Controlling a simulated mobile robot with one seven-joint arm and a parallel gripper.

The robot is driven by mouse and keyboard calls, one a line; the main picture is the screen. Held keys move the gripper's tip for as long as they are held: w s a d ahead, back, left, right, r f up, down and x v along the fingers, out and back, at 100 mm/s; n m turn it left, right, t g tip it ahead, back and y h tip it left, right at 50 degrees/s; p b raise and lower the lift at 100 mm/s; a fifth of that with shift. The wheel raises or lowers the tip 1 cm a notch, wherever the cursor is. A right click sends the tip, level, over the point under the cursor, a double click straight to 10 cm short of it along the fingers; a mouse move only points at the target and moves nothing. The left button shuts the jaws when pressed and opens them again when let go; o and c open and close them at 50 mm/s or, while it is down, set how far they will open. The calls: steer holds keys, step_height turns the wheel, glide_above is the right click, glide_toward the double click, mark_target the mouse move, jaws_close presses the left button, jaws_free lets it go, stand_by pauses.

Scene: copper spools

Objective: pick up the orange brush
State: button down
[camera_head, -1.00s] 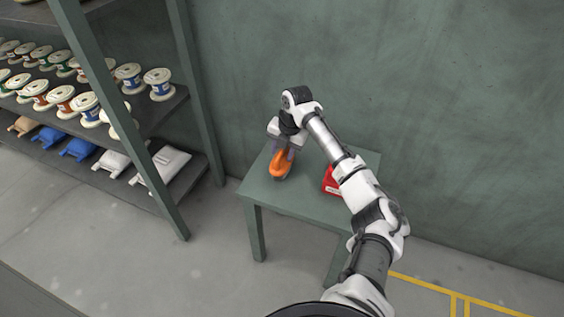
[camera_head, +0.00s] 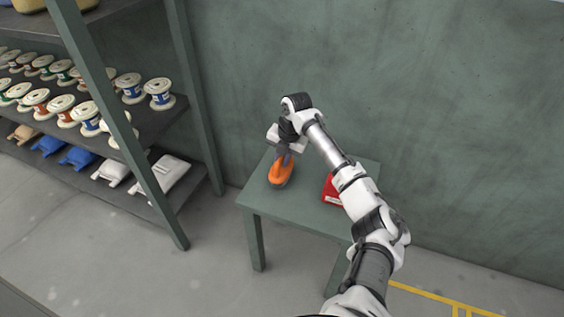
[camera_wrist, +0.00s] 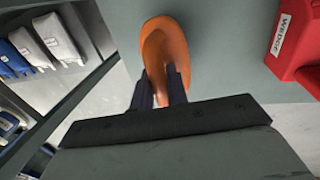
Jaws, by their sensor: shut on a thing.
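The orange brush (camera_head: 281,171) is on or just above the green table (camera_head: 310,213), near its left side. It also shows in the wrist view (camera_wrist: 165,48), running away from between the fingers. My gripper (camera_head: 283,156) reaches down over the brush from above. In the wrist view its two dark fingers (camera_wrist: 160,88) stand on either side of the brush's near part and are shut on it. The brush's underside is hidden, so I cannot tell whether it touches the tabletop.
A red box (camera_head: 332,191) with a white label sits on the table to the right, partly behind my arm. A shelf rack (camera_head: 150,115) with several spools stands at the left. A green wall is close behind the table.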

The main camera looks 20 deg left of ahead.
step_height(320, 180, up, 19)
stand_by(0.4)
steer(key=c, duration=1.9)
jaws_free()
jaws_close()
